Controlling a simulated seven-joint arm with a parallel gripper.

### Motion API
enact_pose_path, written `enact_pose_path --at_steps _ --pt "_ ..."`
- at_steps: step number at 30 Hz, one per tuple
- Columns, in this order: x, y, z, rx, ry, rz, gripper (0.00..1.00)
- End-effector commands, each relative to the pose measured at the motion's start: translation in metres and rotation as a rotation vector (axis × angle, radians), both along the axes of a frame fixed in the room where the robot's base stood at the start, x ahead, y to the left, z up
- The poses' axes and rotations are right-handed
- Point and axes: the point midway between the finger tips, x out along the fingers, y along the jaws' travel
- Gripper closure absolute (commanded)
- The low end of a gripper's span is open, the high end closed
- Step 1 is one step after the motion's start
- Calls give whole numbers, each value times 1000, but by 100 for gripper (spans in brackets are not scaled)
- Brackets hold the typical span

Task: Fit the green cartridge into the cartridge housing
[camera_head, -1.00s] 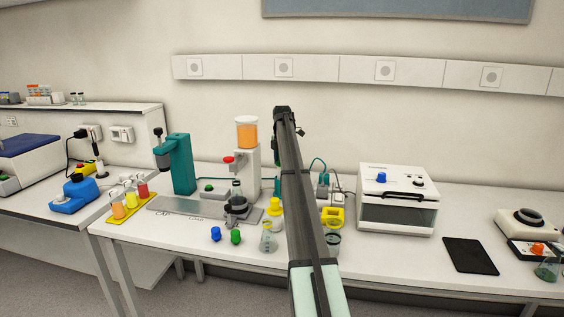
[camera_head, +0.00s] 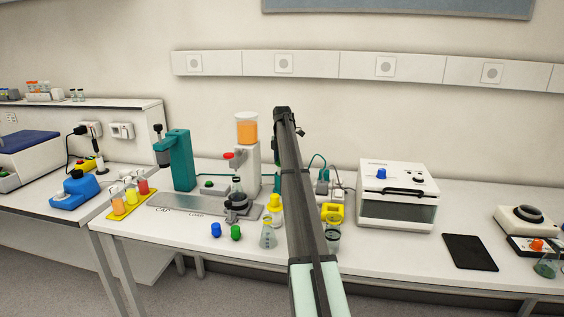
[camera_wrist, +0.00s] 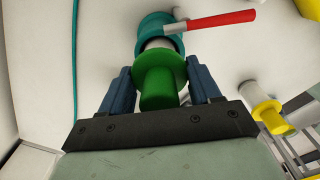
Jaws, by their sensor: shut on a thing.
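The green cartridge (camera_wrist: 157,88) is between the two blue fingers of my gripper (camera_wrist: 160,78) in the wrist view, which is shut on it. It has a wide green flange and a pale tip pointing away from me. The teal cartridge housing (camera_wrist: 149,27) lies straight beyond, with a red lever (camera_wrist: 220,20) reaching right. The pale tip lines up with the round opening and overlaps it in the picture; I cannot tell how far it is inside. In the head view, my arm hides the gripper, cartridge and housing.
A yellow and white cartridge-like part (camera_wrist: 267,112) is to the right in the wrist view. In the head view, a yellow block (camera_head: 332,212) and a glass beaker (camera_head: 333,236) stand close right of my arm; flasks (camera_head: 268,236) stand left. A white oven (camera_head: 397,191) is further right.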

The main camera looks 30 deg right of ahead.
Motion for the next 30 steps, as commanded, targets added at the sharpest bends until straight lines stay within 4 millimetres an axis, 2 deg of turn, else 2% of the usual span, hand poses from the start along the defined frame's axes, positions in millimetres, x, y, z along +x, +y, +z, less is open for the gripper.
enact_pose_path --at_steps 30 --pt "0 0 -9 0 0 0 72"
